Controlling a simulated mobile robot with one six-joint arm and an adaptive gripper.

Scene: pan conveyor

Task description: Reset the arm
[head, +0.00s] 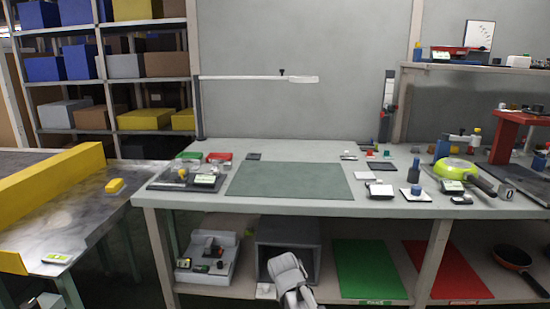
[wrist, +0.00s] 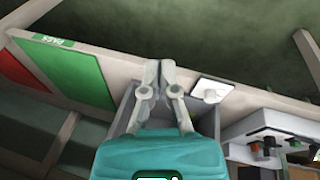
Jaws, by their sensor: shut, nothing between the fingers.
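My gripper (wrist: 159,72) shows in the wrist view with its two grey fingers together and nothing between them. Its teal body fills the bottom of that view. Behind the fingers is the grey open box (wrist: 124,112) on the lower shelf, which the gripper partly hides. In the head view a grey part of my arm shows at the bottom centre, in front of the lower shelf and below the worktable (head: 300,207). The fingertips cannot be made out clearly there.
The lower shelf holds a green mat (head: 368,270), a red mat (head: 445,270) and a light tray of parts (head: 205,270). On the worktable are a dark green mat (head: 290,180) and a green pan (head: 455,169). A yellow-edged conveyor (head: 70,215) stands at left.

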